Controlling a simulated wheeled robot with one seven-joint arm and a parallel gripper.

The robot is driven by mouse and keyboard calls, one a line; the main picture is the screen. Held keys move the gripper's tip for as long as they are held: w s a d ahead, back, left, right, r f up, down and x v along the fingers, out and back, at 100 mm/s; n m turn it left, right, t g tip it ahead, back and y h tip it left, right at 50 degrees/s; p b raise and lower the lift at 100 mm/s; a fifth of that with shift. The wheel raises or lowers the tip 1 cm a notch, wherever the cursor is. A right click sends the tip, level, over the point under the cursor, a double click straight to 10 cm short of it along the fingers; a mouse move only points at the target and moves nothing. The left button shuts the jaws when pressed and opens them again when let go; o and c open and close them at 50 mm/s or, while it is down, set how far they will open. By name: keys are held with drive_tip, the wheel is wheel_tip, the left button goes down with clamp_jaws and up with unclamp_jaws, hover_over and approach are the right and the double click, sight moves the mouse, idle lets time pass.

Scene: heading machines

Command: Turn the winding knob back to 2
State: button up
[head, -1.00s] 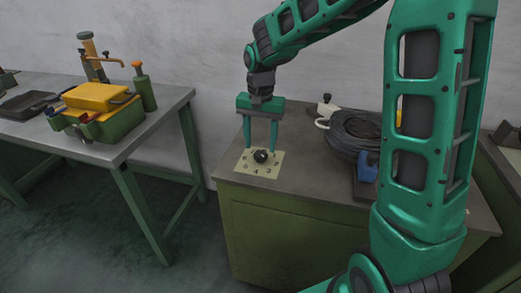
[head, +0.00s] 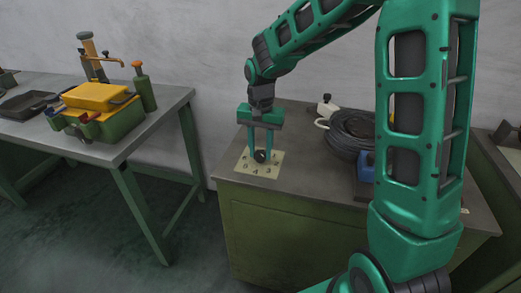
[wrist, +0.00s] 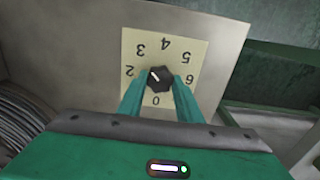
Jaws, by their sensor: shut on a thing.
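The winding knob (wrist: 160,79) is small, black and faceted, at the middle of a cream dial plate (wrist: 175,45). In the head view the plate (head: 243,168) lies on the green cabinet's top near its left end. In the wrist view the knob's white mark points up-left, between the 2 and the 3. The digits 0, 2, 3, 4, 5 and 6 show; the 1 is not visible, likely behind the left finger. My gripper (head: 261,156) points down over the plate, its two teal fingers shut on the knob from both sides (wrist: 160,83).
On the cabinet top (head: 300,130), a black cable coil (head: 350,133), a white bottle (head: 327,106) and a blue object (head: 367,167) stand to the right. A metal table (head: 150,115) with a yellow-green toolbox (head: 100,105) is at left, across a gap.

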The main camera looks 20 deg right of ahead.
sight(260, 153)
drive_tip(key=n, duration=0.4)
drive_tip(key=shift+n, duration=2.2)
drive_tip(key=o, duration=1)
drive_tip(key=shift+o, duration=0.2)
drive_tip(key=shift+r, duration=0.15)
wheel_tip(260, 153, up, 10)
drive_tip(key=shift+r, duration=0.25)
